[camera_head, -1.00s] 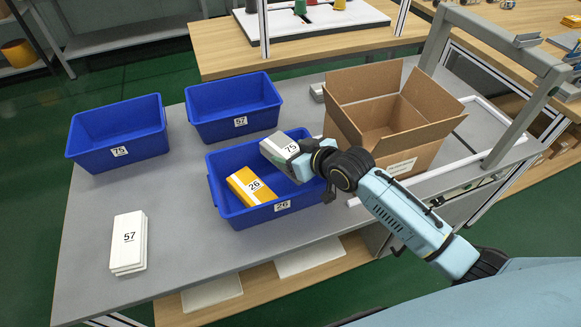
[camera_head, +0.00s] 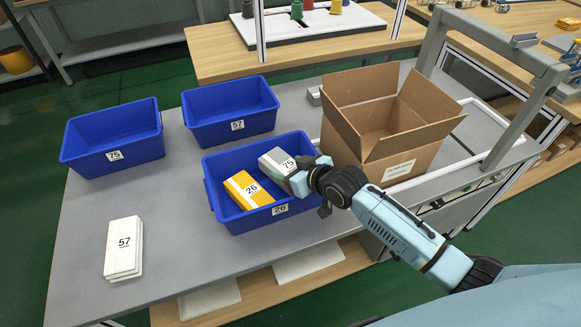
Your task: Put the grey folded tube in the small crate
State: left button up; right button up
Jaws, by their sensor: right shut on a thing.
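A grey folded piece (camera_head: 273,160) with the label 75 is held by my right gripper (camera_head: 288,181), over the right half of the blue crate labelled 26 (camera_head: 220,210). The gripper is shut on its right end, and whether the piece touches the crate's floor cannot be told. A yellow and white piece labelled 26 (camera_head: 246,190) lies in the left part of that crate. Two more blue crates stand behind, labelled 75 (camera_head: 113,156) and 57 (camera_head: 238,125); both look empty. The blue crates look similar in size. My left gripper is not in view.
A stack of white pieces labelled 57 (camera_head: 123,246) lies at the table's front left. An open cardboard box (camera_head: 400,165) stands right of the crates, close to my right arm. A grey metal frame (camera_head: 490,40) rises at the right. The grey table (camera_head: 178,220) is clear around the white stack.

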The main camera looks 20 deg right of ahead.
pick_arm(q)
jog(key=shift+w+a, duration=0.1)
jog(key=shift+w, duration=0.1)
pick_arm(e)
jog(key=o, duration=1.1)
jog(key=shift+f, duration=0.1)
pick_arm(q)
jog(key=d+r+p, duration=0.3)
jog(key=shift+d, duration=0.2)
pick_arm(e)
jog(key=v, duration=0.8)
jog(key=r+v, duration=0.1)
jog(key=v, duration=0.3)
jog(key=shift+d+r, duration=0.1)
jog(key=shift+r, duration=0.05)
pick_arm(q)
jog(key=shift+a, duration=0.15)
